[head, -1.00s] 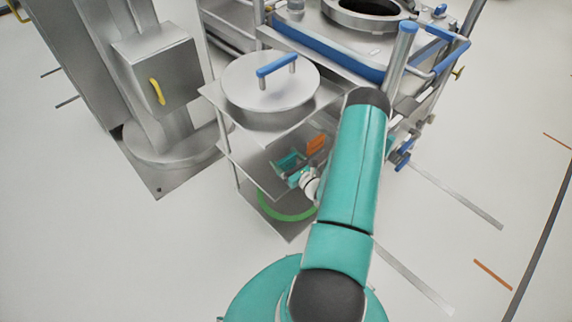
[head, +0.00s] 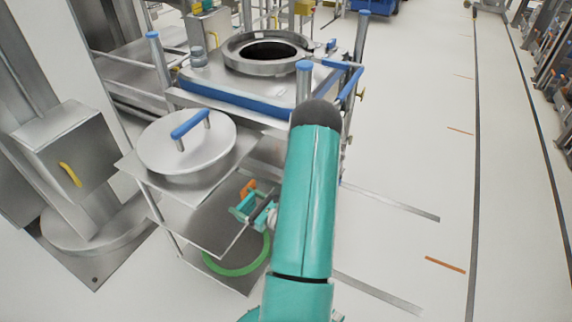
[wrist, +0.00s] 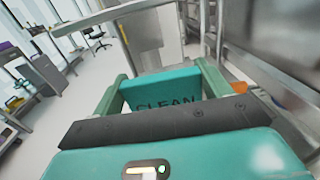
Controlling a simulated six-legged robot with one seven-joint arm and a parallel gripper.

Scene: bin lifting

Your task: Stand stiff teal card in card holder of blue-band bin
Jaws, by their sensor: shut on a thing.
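A stiff teal card (wrist: 165,90) with the dark word CLEAN on it is held between the fingers of my gripper (wrist: 162,84) in the wrist view. In the head view my gripper (head: 250,209) is beside the shelved trolley, near its middle shelf level; the card is too small there to separate clearly from the fingers. The blue-band bin (head: 262,98), a steel vessel with a blue band and a round dark opening, stands behind the trolley. I cannot make out its card holder; my arm covers part of that side.
A steel trolley holds a round lid (head: 187,147) with a blue handle on top. A green ring (head: 240,270) is low on it, and an orange piece (head: 247,188) shows beside my gripper. A steel column (head: 60,140) stands left. Open floor (head: 410,255) lies right.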

